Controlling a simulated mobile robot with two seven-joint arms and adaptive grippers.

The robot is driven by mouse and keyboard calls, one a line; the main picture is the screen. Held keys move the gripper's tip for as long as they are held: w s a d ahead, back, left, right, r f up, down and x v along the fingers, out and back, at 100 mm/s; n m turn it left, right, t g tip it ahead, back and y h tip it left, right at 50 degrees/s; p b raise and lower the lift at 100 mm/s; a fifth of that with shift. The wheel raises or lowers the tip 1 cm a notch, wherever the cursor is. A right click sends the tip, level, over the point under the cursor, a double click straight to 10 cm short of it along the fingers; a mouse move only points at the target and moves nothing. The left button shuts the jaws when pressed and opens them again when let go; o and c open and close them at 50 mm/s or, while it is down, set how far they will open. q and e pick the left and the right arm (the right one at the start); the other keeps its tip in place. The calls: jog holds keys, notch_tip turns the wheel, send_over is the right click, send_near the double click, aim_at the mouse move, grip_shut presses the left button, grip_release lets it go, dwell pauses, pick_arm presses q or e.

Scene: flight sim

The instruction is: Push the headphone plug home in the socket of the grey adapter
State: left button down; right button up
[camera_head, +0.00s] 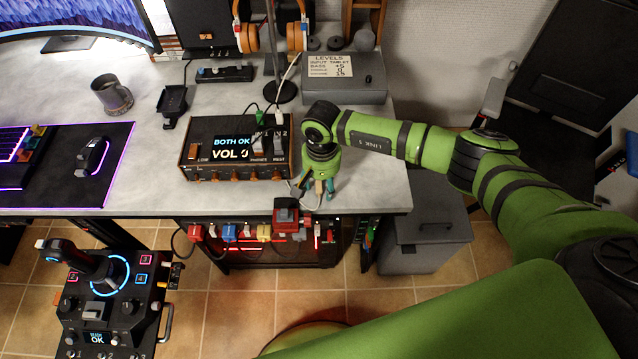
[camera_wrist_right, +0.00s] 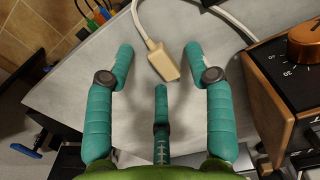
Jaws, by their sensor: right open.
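My right gripper (camera_head: 318,190) is open at the front edge of the desk, just right of the amplifier box. In the wrist view its teal fingers (camera_wrist_right: 166,75) are spread, with nothing held. A beige connector (camera_wrist_right: 160,58) on a pale cable is between and just beyond the fingertips, apart from them; I cannot tell whether it is the plug or the adapter. The orange and white headphones (camera_head: 270,38) hang on a stand at the back. Grey pieces (camera_head: 279,143) with cables stand on the amplifier box (camera_head: 196,163). I cannot make out the adapter's socket. My left gripper is not in view.
The amplifier screen reads BOTH OK and VOL 0. A grey levels box (camera_head: 345,92) stands behind. A mug (camera_head: 112,95) and mouse (camera_head: 92,157) are on the left. A red block (camera_head: 286,212) and several coloured plugs sit below the desk's front edge. A white cable (camera_wrist_right: 228,20) crosses the desk.

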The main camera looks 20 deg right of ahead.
jog(key=c, duration=0.9)
